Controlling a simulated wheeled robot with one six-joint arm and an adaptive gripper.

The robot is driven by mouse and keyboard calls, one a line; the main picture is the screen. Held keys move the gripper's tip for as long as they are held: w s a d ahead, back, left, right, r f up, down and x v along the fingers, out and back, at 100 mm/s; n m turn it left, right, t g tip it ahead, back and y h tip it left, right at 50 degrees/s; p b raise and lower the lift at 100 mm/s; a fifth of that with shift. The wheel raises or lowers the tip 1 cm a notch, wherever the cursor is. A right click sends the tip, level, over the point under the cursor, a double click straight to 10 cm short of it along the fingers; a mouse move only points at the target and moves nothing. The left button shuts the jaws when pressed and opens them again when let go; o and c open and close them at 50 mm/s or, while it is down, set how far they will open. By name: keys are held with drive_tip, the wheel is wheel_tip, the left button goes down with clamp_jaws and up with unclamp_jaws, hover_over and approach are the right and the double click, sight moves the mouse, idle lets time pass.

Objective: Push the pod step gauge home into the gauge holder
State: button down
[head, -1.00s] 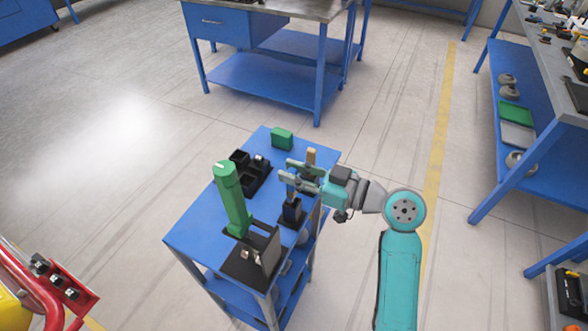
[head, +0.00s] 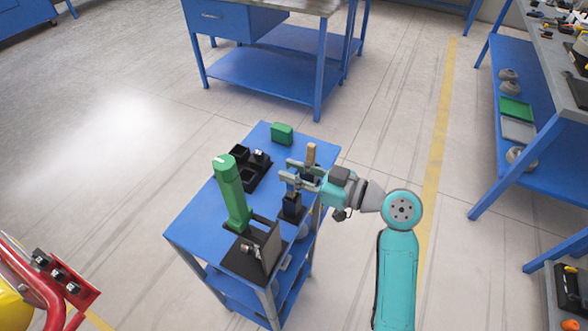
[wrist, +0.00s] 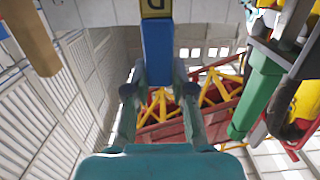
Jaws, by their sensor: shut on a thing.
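The pod step gauge, a blue bar, is between the fingers of my gripper (head: 288,172). In the wrist view, the gauge (wrist: 157,52) runs upward from the fingers to a yellow end marked with a dark letter. My gripper (wrist: 160,95) is shut on it. In the head view, the small dark gauge holder (head: 291,208) stands on the blue cart just below the fingertips, with the gauge's lower end at its top. How deep the gauge sits is too small to tell.
A tan-topped post (head: 311,153) stands close behind my gripper. A tall green cylinder (head: 231,190) and a black fixture (head: 262,250) stand at the cart's front left. Black bins (head: 246,168) and a green box (head: 282,133) lie farther back on the blue cart top (head: 200,222).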

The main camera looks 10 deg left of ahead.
drive_tip(key=shift+f, duration=0.8)
drive_tip(key=shift+c, duration=0.6)
unclamp_jaws()
drive_tip(key=v, duration=0.7)
idle(0.7)
drive_tip(key=shift+f, duration=0.1)
idle(0.6)
